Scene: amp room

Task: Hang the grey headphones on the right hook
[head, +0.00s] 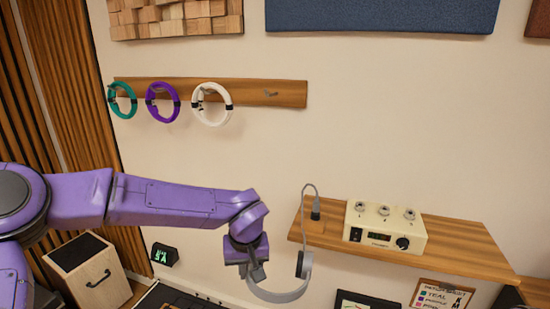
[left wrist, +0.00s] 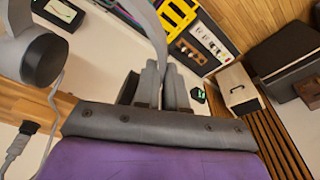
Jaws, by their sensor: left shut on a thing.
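My left gripper (head: 252,268) is shut on the grey headphones (head: 280,296), low in front of the wall and left of the wooden shelf. The headband hangs in a curve below the gripper, with one ear cup (head: 304,264) at its right end. In the left wrist view, the fingers (left wrist: 166,88) are close together by the grey band (left wrist: 150,28); an ear cup (left wrist: 42,60) is at upper left. A grey cable (head: 304,205) runs from the headphones to a black plug (head: 315,212) at the shelf. The right hook (head: 269,93) on the wall rail is empty. My right gripper is out of view.
Teal (head: 122,100), purple (head: 162,102) and white (head: 212,104) headphones hang on the wooden rail (head: 245,92), left of the empty hook. The shelf (head: 450,256) carries a cream amplifier (head: 384,228). The wall between rail and shelf is clear.

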